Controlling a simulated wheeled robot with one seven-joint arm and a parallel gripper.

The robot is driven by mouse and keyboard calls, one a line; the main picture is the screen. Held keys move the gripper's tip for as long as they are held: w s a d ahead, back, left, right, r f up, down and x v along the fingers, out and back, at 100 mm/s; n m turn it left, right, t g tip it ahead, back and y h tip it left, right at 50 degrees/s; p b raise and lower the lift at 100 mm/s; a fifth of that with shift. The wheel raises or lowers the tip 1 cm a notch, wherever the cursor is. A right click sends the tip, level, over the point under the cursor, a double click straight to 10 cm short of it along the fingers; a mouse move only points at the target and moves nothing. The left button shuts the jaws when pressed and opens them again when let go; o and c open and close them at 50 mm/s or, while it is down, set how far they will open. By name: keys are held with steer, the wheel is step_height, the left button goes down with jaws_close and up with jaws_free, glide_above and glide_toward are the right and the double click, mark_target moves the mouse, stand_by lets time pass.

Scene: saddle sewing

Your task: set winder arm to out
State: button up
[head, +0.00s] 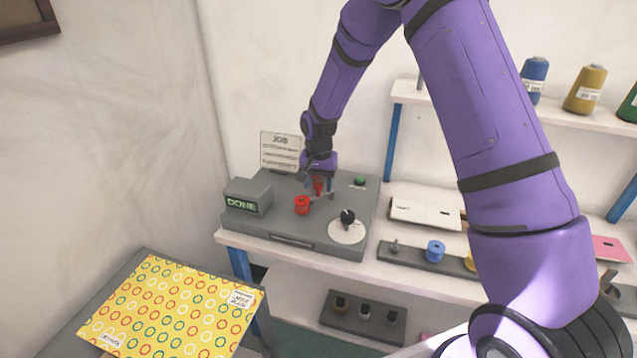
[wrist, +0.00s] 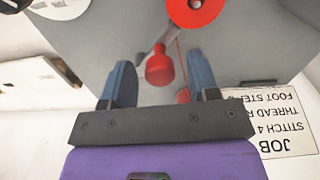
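The winder arm looks to be the grey lever with a red knob (wrist: 160,68) on top of the grey machine; no label on it confirms this. In the head view its red knob (head: 318,184) shows between my gripper's fingers. My gripper (wrist: 161,80) is open, its two blue fingers on either side of the knob with a gap on each side. In the head view my gripper (head: 318,186) points down over the back middle of the machine (head: 290,228).
A red spool-like part (head: 302,204) stands just left of the lever. A white dial with a black knob (head: 347,231) is at front right, a green button (head: 359,181) behind it. A DONE display (head: 242,204) and a JOB card (head: 280,152) stand at the left and back.

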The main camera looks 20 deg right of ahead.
jaws_close()
steer(key=n, duration=0.2)
steer(key=s+n, duration=0.1)
steer(key=shift+s+d+n, duration=0.15)
steer(key=shift+d+n, duration=0.15)
steer(key=shift+n, duration=0.1)
steer(key=shift+s+d+n, duration=0.3)
steer(key=shift+n, duration=0.75)
steer(key=shift+s+d+n, duration=0.25)
steer(key=shift+s+n, duration=0.05)
steer(key=shift+n, duration=0.75)
steer(key=shift+o, duration=0.3)
jaws_free()
